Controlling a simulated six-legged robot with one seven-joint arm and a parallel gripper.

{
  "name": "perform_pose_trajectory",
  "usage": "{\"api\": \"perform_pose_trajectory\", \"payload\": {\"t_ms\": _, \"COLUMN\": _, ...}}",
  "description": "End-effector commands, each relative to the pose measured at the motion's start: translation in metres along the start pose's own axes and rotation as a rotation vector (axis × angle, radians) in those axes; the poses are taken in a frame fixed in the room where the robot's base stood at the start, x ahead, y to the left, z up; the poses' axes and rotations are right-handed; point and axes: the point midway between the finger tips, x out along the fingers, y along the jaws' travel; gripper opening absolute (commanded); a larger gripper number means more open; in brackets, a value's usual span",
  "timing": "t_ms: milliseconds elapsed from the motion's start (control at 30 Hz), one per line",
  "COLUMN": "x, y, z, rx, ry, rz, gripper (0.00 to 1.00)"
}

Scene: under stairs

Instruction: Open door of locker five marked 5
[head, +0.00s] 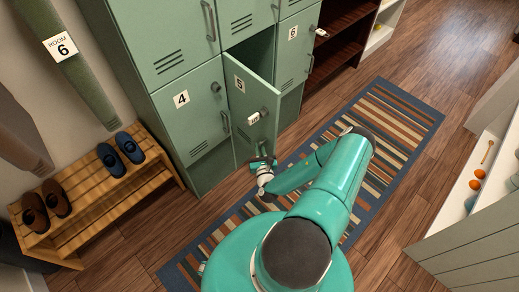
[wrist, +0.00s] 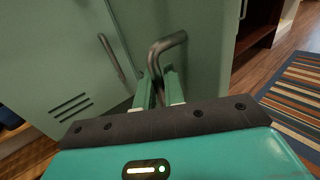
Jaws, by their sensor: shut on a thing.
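The door of locker five (head: 249,96), pale green and marked 5, stands partly open, its right edge swung out from the row. A round lock with a white key tag (head: 253,118) is on its front. My gripper (head: 263,164) is low at this door in the head view. In the wrist view my gripper's fingers (wrist: 159,92) are shut on the dark bent bar handle (wrist: 168,45) of the door. The lower part of the handle is hidden between the fingers.
Locker four (head: 190,110) is shut, just left; its handle (wrist: 112,58) shows beside my fingers. Locker six (head: 294,45) is to the right. A shoe bench (head: 110,195) stands at left. A striped rug (head: 400,120) and wood floor lie before the lockers. White shelves (head: 470,200) stand at right.

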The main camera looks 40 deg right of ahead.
Motion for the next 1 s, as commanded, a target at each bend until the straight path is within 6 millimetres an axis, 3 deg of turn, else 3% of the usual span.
{"api": "perform_pose_trajectory", "payload": {"t_ms": 400, "x": 0.001, "y": -0.002, "z": 0.001, "rx": -0.002, "ry": -0.005, "rz": -0.006, "gripper": 0.00}}
{"api": "perform_pose_trajectory", "payload": {"t_ms": 433, "x": 0.001, "y": -0.002, "z": 0.001, "rx": -0.002, "ry": -0.005, "rz": -0.006, "gripper": 0.13}}
{"api": "perform_pose_trajectory", "payload": {"t_ms": 500, "x": 0.000, "y": -0.001, "z": 0.001, "rx": -0.002, "ry": -0.005, "rz": -0.006, "gripper": 0.26}}
{"api": "perform_pose_trajectory", "payload": {"t_ms": 833, "x": -0.003, "y": 0.001, "z": 0.000, "rx": -0.001, "ry": -0.002, "rz": -0.005, "gripper": 0.27}}
{"api": "perform_pose_trajectory", "payload": {"t_ms": 1000, "x": -0.021, "y": 0.000, "z": -0.001, "rx": -0.001, "ry": 0.001, "rz": -0.005, "gripper": 0.27}}
